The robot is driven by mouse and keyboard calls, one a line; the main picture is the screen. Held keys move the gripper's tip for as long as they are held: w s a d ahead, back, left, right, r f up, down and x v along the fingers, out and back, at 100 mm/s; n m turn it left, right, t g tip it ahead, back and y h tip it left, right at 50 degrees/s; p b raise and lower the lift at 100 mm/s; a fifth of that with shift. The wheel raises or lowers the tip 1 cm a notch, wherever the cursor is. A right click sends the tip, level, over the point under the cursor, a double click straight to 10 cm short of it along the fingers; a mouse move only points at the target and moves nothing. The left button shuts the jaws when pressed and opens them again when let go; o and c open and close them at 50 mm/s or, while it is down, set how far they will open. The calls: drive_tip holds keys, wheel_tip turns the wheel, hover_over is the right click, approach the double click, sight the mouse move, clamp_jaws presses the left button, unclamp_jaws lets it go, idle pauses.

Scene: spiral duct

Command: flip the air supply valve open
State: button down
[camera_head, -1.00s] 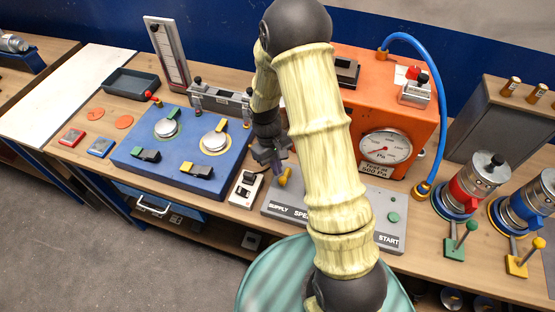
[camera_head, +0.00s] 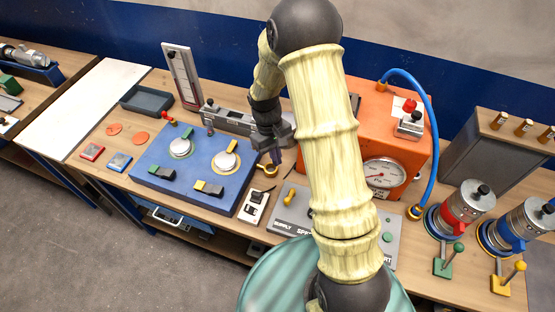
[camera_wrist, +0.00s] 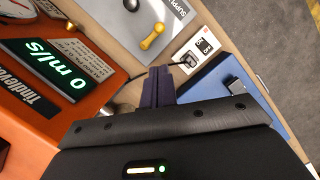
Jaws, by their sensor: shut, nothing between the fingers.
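The air supply valve is a small yellow lever (camera_head: 290,194) on the grey panel marked SUPPLY (camera_head: 286,224), at the panel's left end. In the wrist view the lever (camera_wrist: 153,38) shows whole on the grey panel (camera_wrist: 175,15), beyond the fingertips. My gripper (camera_head: 275,157) is above and behind the lever in the head view, apart from it. Its dark purple fingers (camera_wrist: 157,84) are together with nothing between them. My own arm hides the middle of the grey panel in the head view.
A white switch box (camera_head: 254,206) sits left of the panel, beside the blue board with dials (camera_head: 220,195). The orange gauge box (camera_head: 390,128) stands behind, with a blue hose (camera_head: 433,130). Red and blue canisters (camera_head: 463,205) stand at the right.

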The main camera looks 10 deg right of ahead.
drive_tip(key=p+v, duration=0.3)
drive_tip(key=v, duration=0.2)
idle(0.7)
